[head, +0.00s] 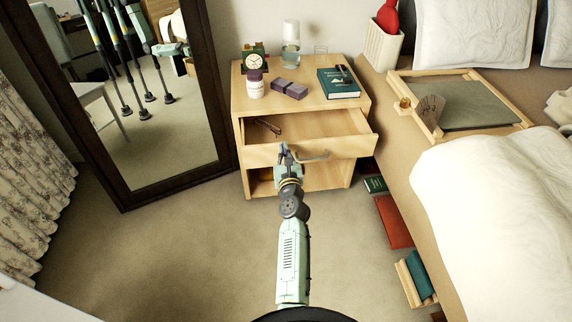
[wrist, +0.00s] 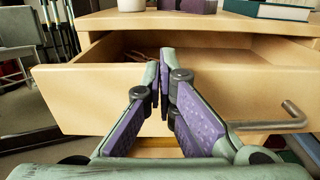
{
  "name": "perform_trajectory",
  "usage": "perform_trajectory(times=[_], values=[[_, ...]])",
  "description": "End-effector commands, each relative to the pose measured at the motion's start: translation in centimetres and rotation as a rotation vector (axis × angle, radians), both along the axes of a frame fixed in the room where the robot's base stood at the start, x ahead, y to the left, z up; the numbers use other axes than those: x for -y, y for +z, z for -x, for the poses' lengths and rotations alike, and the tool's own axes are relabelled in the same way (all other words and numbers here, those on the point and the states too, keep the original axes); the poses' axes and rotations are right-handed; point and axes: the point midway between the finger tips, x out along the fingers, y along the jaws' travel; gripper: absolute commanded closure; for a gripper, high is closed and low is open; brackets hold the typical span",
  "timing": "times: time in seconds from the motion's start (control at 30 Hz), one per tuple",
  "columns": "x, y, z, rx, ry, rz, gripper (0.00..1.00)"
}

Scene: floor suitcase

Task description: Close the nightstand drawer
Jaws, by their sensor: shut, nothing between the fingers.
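The nightstand (head: 240,102) is light wood and stands against the wall, with its drawer (head: 348,147) pulled open. The drawer front also shows across the wrist view (wrist: 80,102), with a bent metal handle (wrist: 290,118) on its right side. A pair of glasses or similar dark small item (head: 268,127) lies inside the drawer at the left. My gripper (head: 284,150) is shut and empty at the drawer front, left of the handle. In the wrist view its fingertips (wrist: 158,72) overlap the drawer front; whether they touch it I cannot tell.
On the nightstand top are a clock (head: 254,61), a white jar (head: 255,88), purple boxes (head: 289,90), a glass carafe (head: 291,50) and a green book (head: 338,84). The bed (head: 480,190) stands close at right, a mirror (head: 150,120) at left. Books (head: 394,222) lie on the floor beside the bed.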

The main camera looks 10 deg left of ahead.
Motion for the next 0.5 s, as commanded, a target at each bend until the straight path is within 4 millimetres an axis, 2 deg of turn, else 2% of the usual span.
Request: perform_trajectory(times=[0.03,0.2,0.5], values=[[-0.5,0.0,-1.5,0.001,0.0,-0.003,1.0],[-1.8,-0.2,-5.4,0.001,0.001,-0.003,1.0],[-3.4,-0.3,-10.2,0.0,0.001,-0.001,1.0]])
